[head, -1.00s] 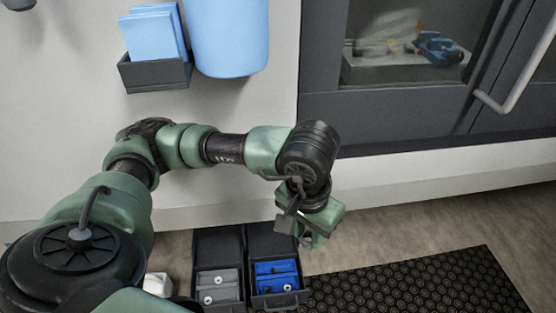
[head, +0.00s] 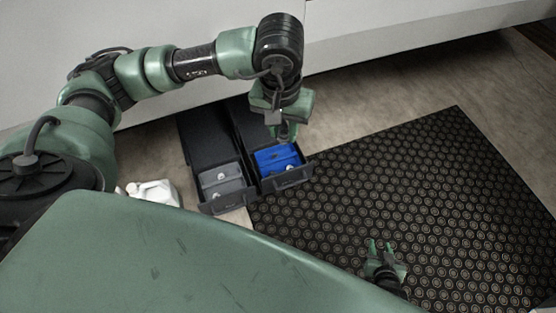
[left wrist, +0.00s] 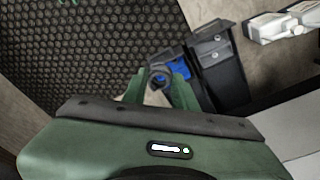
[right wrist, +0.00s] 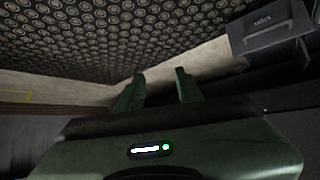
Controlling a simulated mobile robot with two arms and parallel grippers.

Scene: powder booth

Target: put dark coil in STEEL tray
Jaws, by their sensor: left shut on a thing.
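My left gripper (head: 284,118) is above the right-hand tray with the blue insert (head: 279,158). I cannot read which tray is labelled STEEL. My right gripper (head: 384,254) is open and empty over the mat; its fingers show apart in the right wrist view (right wrist: 158,88).
A black patterned mat (head: 430,190) covers the floor on the right. A white bottle-like thing (head: 155,192) lies left of the trays. A pale wall base (head: 400,32) runs behind. A tray front with an unclear label (right wrist: 268,30) shows in the right wrist view.

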